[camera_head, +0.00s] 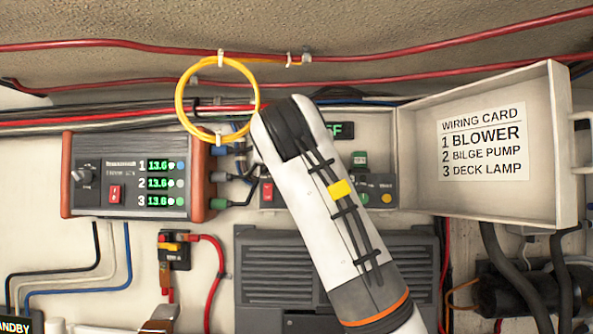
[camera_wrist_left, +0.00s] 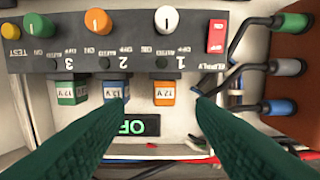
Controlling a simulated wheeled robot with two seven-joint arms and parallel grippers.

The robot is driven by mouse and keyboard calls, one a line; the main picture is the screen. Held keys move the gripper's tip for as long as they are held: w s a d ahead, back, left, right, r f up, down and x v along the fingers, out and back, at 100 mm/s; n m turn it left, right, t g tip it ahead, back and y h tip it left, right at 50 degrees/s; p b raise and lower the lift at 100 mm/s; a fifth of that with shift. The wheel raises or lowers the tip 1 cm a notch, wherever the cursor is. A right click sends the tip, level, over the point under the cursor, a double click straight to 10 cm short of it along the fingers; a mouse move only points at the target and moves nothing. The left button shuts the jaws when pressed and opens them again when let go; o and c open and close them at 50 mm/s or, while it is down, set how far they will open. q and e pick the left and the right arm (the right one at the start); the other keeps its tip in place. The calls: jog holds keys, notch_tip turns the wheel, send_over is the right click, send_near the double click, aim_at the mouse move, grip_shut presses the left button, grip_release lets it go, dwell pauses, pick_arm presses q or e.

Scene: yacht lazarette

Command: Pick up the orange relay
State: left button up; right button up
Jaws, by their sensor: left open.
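The orange relay (camera_wrist_left: 164,90), marked 12 V, sits plugged in under slot 1 of the dark control panel (camera_wrist_left: 140,62) in the left wrist view, which shows the panel upside down. My left gripper (camera_wrist_left: 165,101) is open. Its two green fingers reach toward the panel, with the relay showing in the gap between their tips. I cannot tell the remaining depth or any contact. The left fingertip overlaps the edge of the blue relay (camera_wrist_left: 112,88). In the head view an arm of mine hides the orange relay and the gripper. My right gripper is not in view.
A green relay (camera_wrist_left: 72,92) sits beside the blue one. A lit display (camera_wrist_left: 132,126) lies between the fingers. Plugged cables (camera_wrist_left: 262,67) run close on the right. The open lid (camera_head: 480,190) carries a wiring card. A yellow cable loop (camera_head: 180,105) hangs nearby.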

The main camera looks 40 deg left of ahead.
pick_arm(q)
jog(key=p+x, duration=0.2)
jog(key=x, duration=0.1)
jog(key=r+p+x, duration=0.1)
jog(key=p+x, duration=0.3)
jog(key=x, duration=0.1)
jog(key=shift+w+a+r, duration=0.15)
jog(key=shift+a, duration=0.35)
jog(key=shift+w+a+f, duration=0.2)
jog(key=shift+w+a, duration=0.1)
jog(key=shift+a, duration=0.1)
jog(key=shift+d, duration=0.1)
jog(key=shift+c, duration=1.1)
jog(key=c, duration=0.8)
